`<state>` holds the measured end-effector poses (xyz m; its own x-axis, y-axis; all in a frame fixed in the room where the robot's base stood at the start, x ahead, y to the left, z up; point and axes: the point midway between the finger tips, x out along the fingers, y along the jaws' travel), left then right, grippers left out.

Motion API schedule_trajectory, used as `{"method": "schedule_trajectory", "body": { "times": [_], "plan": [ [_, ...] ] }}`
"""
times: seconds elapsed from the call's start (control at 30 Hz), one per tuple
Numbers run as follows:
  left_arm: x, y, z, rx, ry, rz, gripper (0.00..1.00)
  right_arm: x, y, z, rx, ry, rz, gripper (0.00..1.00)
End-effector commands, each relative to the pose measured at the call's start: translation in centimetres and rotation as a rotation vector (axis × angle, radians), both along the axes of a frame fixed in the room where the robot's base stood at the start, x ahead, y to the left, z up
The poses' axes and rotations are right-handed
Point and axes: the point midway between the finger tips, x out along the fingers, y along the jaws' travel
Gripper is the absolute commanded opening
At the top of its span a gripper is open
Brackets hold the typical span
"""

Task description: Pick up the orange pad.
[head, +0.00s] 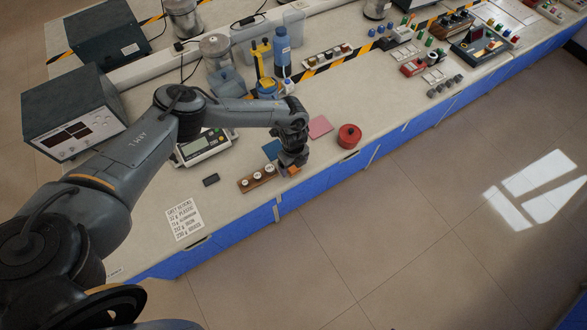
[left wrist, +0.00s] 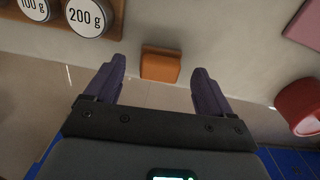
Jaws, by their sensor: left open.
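The orange pad (left wrist: 161,66) is a small, thick orange piece on the pale bench top, near its front edge. It shows between my left gripper's fingertips in the left wrist view, slightly beyond them. In the head view the orange pad (head: 294,170) is partly hidden by my left gripper (head: 291,162), which points down over it. My left gripper is open, with a finger to either side of the pad in the picture and nothing held. I cannot tell the height gap between fingertips and pad. My right gripper is not in view.
A wooden block of labelled weights (head: 258,178) stands just left of the pad. A blue pad (head: 271,149), a pink pad (head: 320,126) and a red round container (head: 348,137) lie nearby. A scale (head: 205,148) stands farther left. The bench edge is close.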

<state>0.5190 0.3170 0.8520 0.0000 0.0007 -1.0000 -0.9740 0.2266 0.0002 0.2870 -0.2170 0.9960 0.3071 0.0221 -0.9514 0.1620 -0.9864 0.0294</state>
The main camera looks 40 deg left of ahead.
Motion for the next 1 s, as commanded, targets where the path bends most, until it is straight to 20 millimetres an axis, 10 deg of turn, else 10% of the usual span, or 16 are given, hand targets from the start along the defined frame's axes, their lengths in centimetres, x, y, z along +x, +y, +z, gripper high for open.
{"method": "schedule_trajectory", "body": {
  "times": [0.43, 0.83, 1.0],
  "plan": [
    [0.0, 0.0, -1.9, -0.001, 0.0, 0.0, 0.83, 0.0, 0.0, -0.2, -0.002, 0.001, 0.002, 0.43],
    [0.0, 0.0, -1.9, -0.001, 0.0, 0.001, 0.23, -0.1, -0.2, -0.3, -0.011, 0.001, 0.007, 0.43],
    [0.0, 0.0, -1.9, -0.001, 0.0, 0.001, 0.23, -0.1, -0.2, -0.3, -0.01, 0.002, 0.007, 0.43]
  ]
}}
